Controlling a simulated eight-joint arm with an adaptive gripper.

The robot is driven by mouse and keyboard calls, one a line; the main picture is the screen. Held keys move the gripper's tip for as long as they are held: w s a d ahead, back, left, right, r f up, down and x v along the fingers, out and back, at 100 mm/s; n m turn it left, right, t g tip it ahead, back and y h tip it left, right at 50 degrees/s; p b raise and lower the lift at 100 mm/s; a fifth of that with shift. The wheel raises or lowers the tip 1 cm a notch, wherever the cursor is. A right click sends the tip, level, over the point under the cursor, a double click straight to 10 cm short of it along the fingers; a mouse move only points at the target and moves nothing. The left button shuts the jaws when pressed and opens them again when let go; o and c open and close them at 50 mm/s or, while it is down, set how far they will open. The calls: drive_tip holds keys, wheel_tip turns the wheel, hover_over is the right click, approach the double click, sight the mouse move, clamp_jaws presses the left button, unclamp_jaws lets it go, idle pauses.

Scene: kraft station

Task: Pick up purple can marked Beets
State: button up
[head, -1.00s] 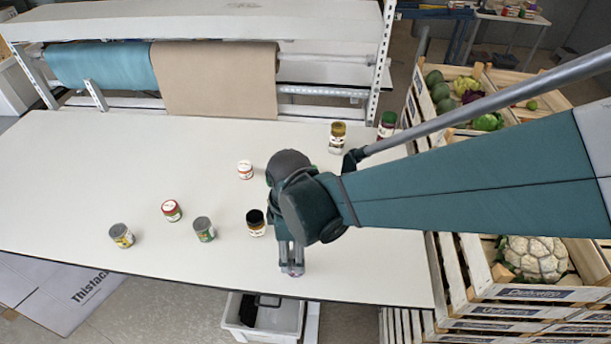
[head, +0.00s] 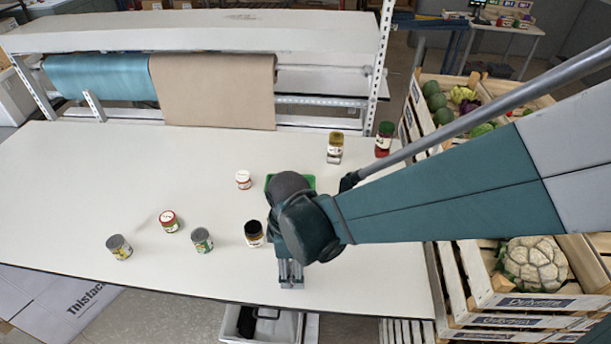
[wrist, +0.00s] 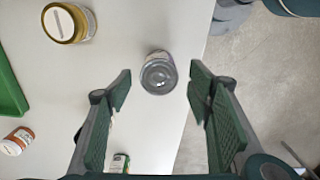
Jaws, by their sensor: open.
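A can with a round silver top (wrist: 158,75) stands on the table in the wrist view, ahead of my gripper and between the lines of its fingers. Only a thin strip of its side shows, so I cannot read a label or be sure of its colour. My gripper (head: 291,280) is open, pointing down near the table's front edge in the head view. In the wrist view its two green-padded fingers stand wide apart with nothing held. In the head view the arm hides most of the spot under the gripper. No can there is readable as Beets.
A black-lidded jar (head: 254,234) stands left of the gripper, with several cans and jars farther left. A green tray (head: 309,183) shows partly behind my arm. Two jars stand at the back right, and wooden crates (head: 470,275) line the right side. The table's front edge is close.

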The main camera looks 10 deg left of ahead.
drive_tip(key=shift+w+d+f, duration=0.1)
drive_tip(key=shift+f, duration=1.95)
drive_tip(key=c, duration=1.1)
drive_tip(key=shift+r, duration=0.2)
drive_tip(key=shift+r, duration=4.8)
